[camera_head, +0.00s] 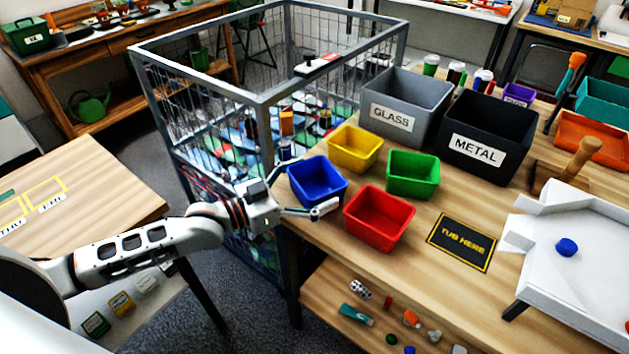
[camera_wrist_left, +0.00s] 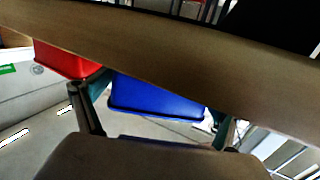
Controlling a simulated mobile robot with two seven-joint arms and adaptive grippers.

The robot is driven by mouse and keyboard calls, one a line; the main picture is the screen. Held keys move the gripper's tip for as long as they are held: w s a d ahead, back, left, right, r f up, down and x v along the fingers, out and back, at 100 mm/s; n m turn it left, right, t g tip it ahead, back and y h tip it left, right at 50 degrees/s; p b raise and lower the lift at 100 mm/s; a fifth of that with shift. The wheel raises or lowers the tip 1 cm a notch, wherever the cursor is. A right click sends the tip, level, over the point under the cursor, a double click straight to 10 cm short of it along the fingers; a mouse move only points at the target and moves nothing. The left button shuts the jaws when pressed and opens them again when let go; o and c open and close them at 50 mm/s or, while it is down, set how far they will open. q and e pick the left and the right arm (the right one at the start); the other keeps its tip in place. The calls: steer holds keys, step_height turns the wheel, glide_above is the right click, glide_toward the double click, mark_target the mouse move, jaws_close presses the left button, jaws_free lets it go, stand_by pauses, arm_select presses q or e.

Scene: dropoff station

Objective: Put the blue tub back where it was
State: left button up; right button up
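The blue tub (camera_head: 317,181) stands upright and empty at the left edge of the wooden table, left of the red tub (camera_head: 379,218) and in front of the yellow tub (camera_head: 355,149). My left gripper (camera_head: 304,180) is at the blue tub's left side, fingers spread wide, one near its front corner and one towards its back. In the left wrist view the blue tub (camera_wrist_left: 155,97) shows between the two fingers, with small gaps seeming to remain; contact is hard to judge. The "TUB HERE" mat (camera_head: 461,242) is bare. My right gripper is not in view.
A green tub (camera_head: 413,174) stands behind the red one. The GLASS bin (camera_head: 406,104) and METAL bin (camera_head: 488,138) stand at the back. A wire cage (camera_head: 264,99) is close behind my left gripper. A white tray (camera_head: 570,258) with a blue cap is at right.

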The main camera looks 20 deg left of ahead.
arm_select(q)
steer(key=shift+r, duration=0.15)
steer(key=v, duration=1.2)
steer(key=shift+a, duration=0.1)
stand_by(0.4)
